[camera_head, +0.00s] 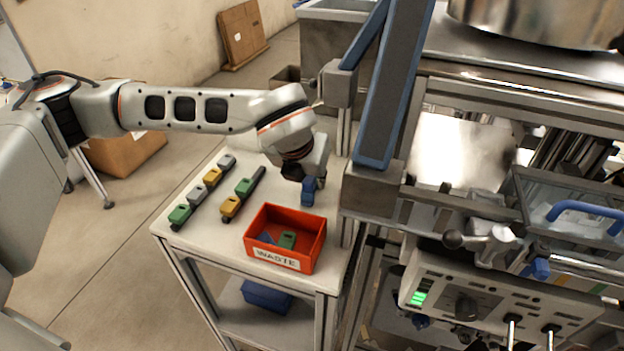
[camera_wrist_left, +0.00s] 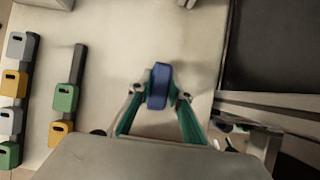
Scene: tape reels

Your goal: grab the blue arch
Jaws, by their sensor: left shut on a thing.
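The blue arch (camera_head: 309,190) is at the right part of the white table top, behind the red waste bin. My left gripper (camera_head: 300,174) points down at it, with its fingertips mostly hidden by the wrist. In the left wrist view the blue arch (camera_wrist_left: 158,86) sits between the two fingertips of my left gripper (camera_wrist_left: 159,97), which are shut on its sides. I cannot tell whether the arch touches the table. My right gripper is in neither view.
A red bin marked WASTE (camera_head: 285,261) holds a green block (camera_head: 287,240) and a blue piece. Two dark rails with green, grey and yellow blocks (camera_head: 213,176) lie to the left. A blue-edged column (camera_head: 392,85) and a machine stand close on the right.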

